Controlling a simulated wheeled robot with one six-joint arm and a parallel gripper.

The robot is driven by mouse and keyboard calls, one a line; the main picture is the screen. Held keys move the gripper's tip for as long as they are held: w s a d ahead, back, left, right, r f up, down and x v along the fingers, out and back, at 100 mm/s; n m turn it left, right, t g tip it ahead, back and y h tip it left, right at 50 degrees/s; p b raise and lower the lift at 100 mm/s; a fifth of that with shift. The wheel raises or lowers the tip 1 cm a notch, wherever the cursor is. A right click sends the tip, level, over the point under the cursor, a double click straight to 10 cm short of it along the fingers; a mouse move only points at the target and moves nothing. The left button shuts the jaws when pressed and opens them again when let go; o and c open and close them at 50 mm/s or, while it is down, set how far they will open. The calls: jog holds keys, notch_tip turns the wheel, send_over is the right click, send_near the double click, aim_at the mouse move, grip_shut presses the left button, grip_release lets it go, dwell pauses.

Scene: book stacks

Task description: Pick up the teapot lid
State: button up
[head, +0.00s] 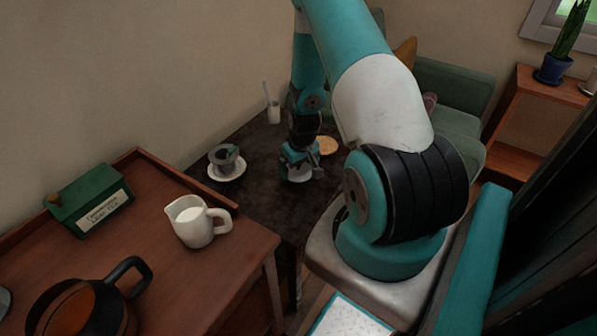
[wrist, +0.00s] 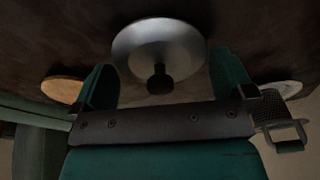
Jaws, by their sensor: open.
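The teapot lid is a grey metal disc with a black knob; it lies knob up on the dark table, in the upper middle of the wrist view (wrist: 150,38). In the head view its pale edge (head: 299,179) shows just under my gripper (head: 298,164). In the wrist view my gripper (wrist: 163,64) is open, one green finger on each side of the lid. The knob lies between the fingers' lines, with nothing gripped. I cannot tell how far the fingertips are above the table.
A white cup with a stick (head: 273,113) is behind. A milk jug (head: 191,225), green box (head: 89,200) and glass teapot (head: 79,312) stand on the nearer desk.

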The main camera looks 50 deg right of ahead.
jog(key=shift+w+f, duration=0.1)
jog(key=shift+f, duration=0.45)
jog(key=c, duration=0.5)
jog(key=shift+r, duration=0.1)
